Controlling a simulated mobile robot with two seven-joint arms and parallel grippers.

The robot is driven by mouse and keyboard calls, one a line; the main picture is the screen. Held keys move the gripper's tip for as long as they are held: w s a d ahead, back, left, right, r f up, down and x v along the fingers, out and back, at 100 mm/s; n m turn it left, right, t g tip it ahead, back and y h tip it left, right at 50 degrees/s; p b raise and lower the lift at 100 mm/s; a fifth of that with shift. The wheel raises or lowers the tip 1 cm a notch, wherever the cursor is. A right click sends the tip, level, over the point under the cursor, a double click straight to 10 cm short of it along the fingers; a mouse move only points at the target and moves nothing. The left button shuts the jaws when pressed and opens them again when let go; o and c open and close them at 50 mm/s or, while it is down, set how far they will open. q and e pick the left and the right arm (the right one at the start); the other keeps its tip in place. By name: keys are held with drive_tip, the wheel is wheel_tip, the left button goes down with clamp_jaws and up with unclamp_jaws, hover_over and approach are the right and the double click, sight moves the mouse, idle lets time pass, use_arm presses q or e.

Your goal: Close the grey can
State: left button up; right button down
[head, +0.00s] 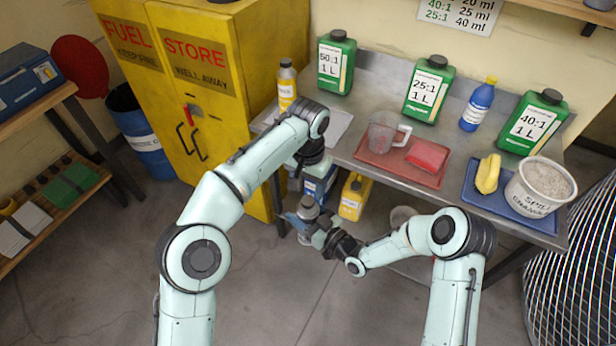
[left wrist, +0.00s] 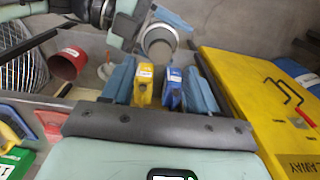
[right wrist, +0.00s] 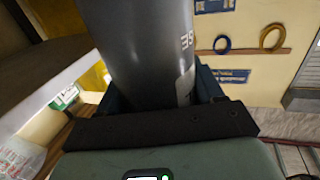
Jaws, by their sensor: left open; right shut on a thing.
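The grey can (head: 308,207) is held in the air in front of the bench by my right gripper (head: 311,224). In the right wrist view the dark grey body of the can (right wrist: 145,45) stands between the fingers, with pale lettering on its side. In the left wrist view the round end of the can (left wrist: 158,40) shows above and ahead of my left gripper (left wrist: 160,78). The left fingers are spread with nothing touching between them. In the head view the left fingers are mostly hidden behind my wrist. I cannot tell whether a cap is on the can.
A yellow jug (head: 354,197) and a blue container (head: 319,190) stand under the bench. On the bench are green bottles (head: 429,90), a red tray (head: 372,161) with a clear jug (head: 383,133), and a white tub (head: 541,187). A yellow cabinet (head: 168,100) stands left. The floor in front is clear.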

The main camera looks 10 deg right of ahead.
sight(308, 200)
use_arm(q)
drive_tip(key=shift+f, duration=2.7)
clamp_jaws()
drive_tip(key=shift+o, duration=0.6)
unclamp_jaws()
drive_tip(key=shift+r, duration=0.15)
wheel_tip(308, 200, up, 12)
